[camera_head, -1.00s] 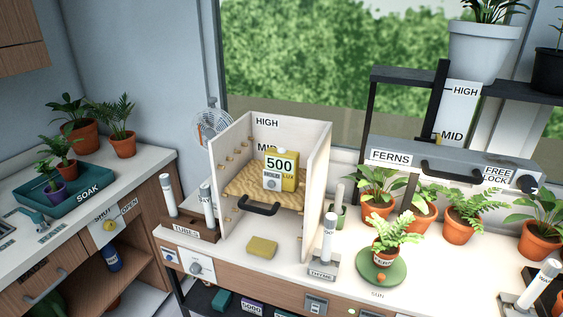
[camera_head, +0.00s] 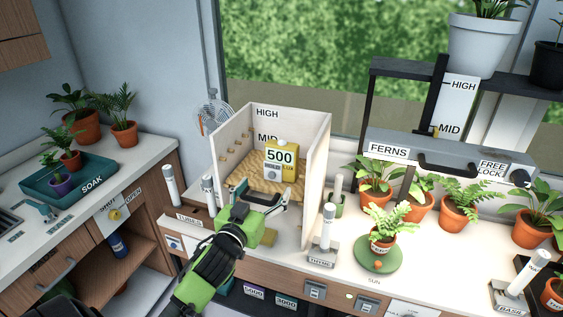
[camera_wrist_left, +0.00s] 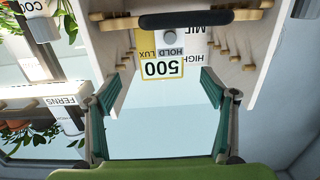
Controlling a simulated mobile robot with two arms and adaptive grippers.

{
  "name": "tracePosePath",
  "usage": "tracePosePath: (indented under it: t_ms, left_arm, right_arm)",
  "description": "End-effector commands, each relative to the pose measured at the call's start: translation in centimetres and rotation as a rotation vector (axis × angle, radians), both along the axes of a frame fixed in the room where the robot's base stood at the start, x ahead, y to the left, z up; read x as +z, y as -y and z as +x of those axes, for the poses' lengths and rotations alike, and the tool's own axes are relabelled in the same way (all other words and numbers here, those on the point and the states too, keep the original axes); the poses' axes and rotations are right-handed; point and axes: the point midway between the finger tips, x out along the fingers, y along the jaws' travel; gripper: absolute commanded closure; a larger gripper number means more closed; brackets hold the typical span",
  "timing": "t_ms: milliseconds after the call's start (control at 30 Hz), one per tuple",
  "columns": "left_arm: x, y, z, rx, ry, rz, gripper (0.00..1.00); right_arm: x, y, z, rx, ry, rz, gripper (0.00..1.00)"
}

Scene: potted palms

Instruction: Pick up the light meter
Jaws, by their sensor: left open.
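The light meter (camera_head: 280,155) is a yellow box with a white face reading 500 LUX. It stands upright on the wooden shelf inside a white open-front box marked HIGH and MID. My left gripper (camera_head: 262,193) is open and empty, in front of the shelf and a little below the meter. In the left wrist view the meter (camera_wrist_left: 162,66) appears upside down, between and beyond the open fingers (camera_wrist_left: 160,92). The gripper partly hides the shelf's dark handle in the head view. My right gripper is not in view.
The white box's side walls (camera_head: 316,180) flank the meter. A THYME tube holder (camera_head: 324,253) and a fern on a green saucer (camera_head: 378,262) stand to the right. The TUBES rack (camera_head: 189,219) is left.

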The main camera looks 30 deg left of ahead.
Motion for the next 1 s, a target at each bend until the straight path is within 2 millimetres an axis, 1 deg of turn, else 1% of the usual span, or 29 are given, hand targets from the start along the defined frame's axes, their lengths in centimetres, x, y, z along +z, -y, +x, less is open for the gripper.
tracePosePath:
  t_ms: [33,133,400,500,600,767,867,1000]
  left_arm:
    - [0.7,-0.3,0.4,-0.004,0.024,0.003,0.24]
    - [1.4,-0.6,1.4,-0.009,0.044,0.004,0.24]
    - [1.5,-1.8,6.2,-0.008,0.043,0.004,0.24]
    - [1.3,-2.0,7.4,-0.009,0.042,0.004,0.24]
    - [1.2,-2.2,8.2,-0.009,0.041,0.004,0.24]
    - [1.2,-2.4,8.9,-0.009,0.041,0.004,0.24]
    - [1.3,-2.6,10.1,-0.009,0.042,0.004,0.24]
    - [1.3,-3.1,12.1,-0.008,0.041,0.004,0.24]
  right_arm:
    - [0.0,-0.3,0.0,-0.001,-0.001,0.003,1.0]
    - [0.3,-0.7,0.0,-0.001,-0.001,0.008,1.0]
    - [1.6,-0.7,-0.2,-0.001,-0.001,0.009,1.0]
    - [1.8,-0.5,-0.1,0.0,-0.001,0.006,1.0]
    - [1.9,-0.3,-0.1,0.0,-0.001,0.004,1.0]
    - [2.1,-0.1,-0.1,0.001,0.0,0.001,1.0]
    - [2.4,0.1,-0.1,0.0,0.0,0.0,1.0]
    - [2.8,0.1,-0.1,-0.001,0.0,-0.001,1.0]
